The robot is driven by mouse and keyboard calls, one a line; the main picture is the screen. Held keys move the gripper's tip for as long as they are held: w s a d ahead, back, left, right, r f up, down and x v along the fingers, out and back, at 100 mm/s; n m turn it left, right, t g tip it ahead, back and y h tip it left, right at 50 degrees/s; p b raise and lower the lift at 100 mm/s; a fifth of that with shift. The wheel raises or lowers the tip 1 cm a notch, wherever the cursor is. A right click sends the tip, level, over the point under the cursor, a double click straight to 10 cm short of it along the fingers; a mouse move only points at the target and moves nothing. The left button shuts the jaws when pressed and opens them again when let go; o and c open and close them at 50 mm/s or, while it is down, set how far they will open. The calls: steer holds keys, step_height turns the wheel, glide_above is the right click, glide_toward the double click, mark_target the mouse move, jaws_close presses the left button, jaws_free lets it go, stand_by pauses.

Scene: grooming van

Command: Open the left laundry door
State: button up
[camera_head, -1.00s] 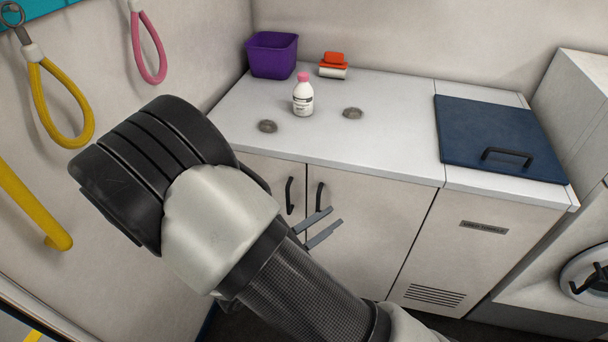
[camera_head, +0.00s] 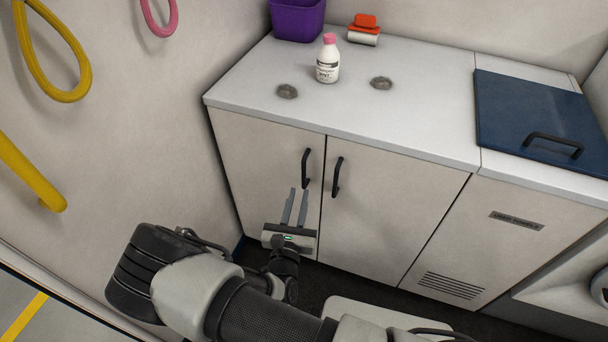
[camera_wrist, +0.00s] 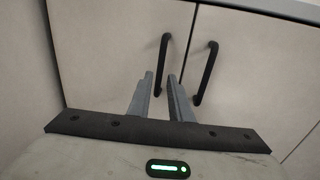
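The left laundry door (camera_head: 262,165) is a pale cabinet door under the counter, and it is closed. Its black vertical bar handle (camera_head: 306,168) sits near its right edge, and the handle also shows in the wrist view (camera_wrist: 162,64). The right door (camera_head: 375,205) is closed too, with its own black handle (camera_head: 337,176). My gripper (camera_head: 297,191) is just below and left of the left handle, fingers pointing up toward it. The left handle stands beyond the fingertips.
A white bottle with a pink cap (camera_head: 328,62), a purple bin (camera_head: 297,18) and a red-and-white item (camera_head: 364,30) stand on the counter (camera_head: 420,105). A blue lid (camera_head: 535,120) is at right. Yellow and pink loops (camera_head: 52,60) hang on the left wall.

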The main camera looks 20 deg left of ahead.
mark_target(304, 176)
steer(key=w, duration=0.6)
steer(key=w+a+b, duration=0.1)
steer(key=w, duration=0.2)
jaws_close()
